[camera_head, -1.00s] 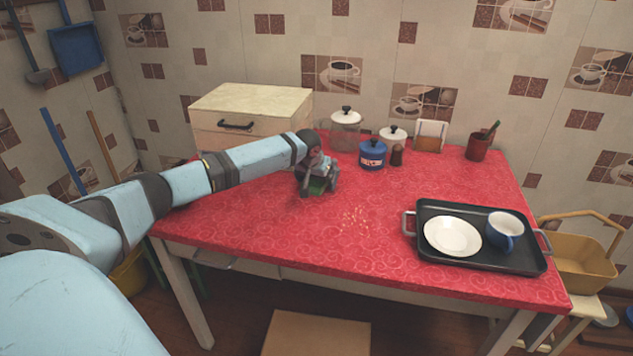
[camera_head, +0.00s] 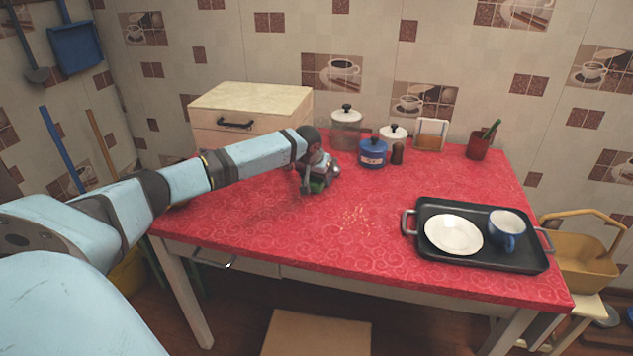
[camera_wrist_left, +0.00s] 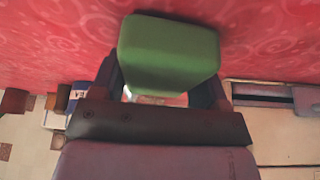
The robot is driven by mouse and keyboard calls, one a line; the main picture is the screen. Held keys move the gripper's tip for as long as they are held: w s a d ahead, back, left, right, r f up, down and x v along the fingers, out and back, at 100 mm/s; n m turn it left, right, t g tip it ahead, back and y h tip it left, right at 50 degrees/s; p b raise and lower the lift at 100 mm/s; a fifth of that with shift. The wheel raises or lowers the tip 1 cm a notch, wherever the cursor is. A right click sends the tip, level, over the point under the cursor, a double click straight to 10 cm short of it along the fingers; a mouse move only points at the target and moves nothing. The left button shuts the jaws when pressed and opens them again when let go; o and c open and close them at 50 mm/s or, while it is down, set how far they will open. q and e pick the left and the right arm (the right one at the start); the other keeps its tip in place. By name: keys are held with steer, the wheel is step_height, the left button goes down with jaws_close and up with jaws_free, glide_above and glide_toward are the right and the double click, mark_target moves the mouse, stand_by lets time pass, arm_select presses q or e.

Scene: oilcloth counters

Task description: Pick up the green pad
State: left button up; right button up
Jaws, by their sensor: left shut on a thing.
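The green pad (camera_wrist_left: 168,52) is a rounded block held between the two fingers of my left gripper (camera_wrist_left: 163,85) in the left wrist view. In the head view my left gripper (camera_head: 314,184) is at the left rear part of the red table, and only a small part of the green pad (camera_head: 317,185) shows there. The gripper is shut on the pad. The pad is close to the tabletop; I cannot tell whether it touches it. My right gripper is not in view.
The red table (camera_head: 270,235) has pale crumbs (camera_head: 357,216) at its middle. A black tray (camera_head: 430,207) with a white plate (camera_head: 453,234) and a blue cup (camera_head: 508,228) is at the right. A blue canister (camera_head: 372,153) and jars stand at the back.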

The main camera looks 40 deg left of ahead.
arm_select(q)
step_height(320, 180, up, 20)
steer(key=p, duration=0.4)
steer(key=shift+o, duration=0.3)
